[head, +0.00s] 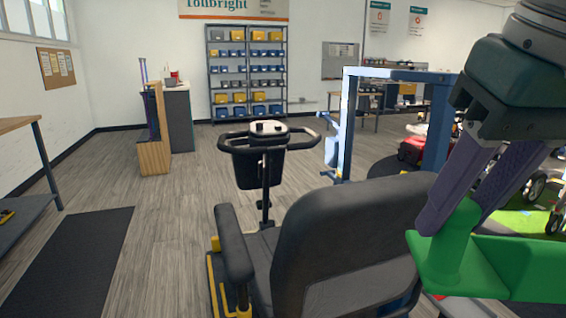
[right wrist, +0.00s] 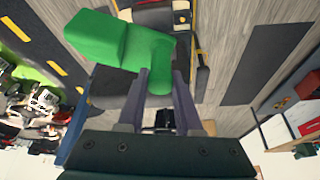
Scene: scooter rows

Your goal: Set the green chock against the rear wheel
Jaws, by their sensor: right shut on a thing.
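The green chock (head: 480,265) is at the lower right of the head view, held in the air. My right gripper (head: 462,200) is shut on its upright grip, and both fingers show in the right wrist view (right wrist: 160,88) with the chock (right wrist: 105,38) between and beyond them. The scooter has a black seat (head: 345,235), a tiller with handlebars (head: 268,150) and yellow trim. The chock is to the right of the seat back in the head view. The scooter's rear wheel cannot be made out. My left gripper is out of view.
A blue frame (head: 345,125) stands just beyond the scooter. A dark mat (head: 75,265) and a workbench (head: 25,125) are on the left. Other scooters or wheelchairs (head: 540,190) stand at right. Shelves with bins (head: 248,85) are at the back. Grey floor between is clear.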

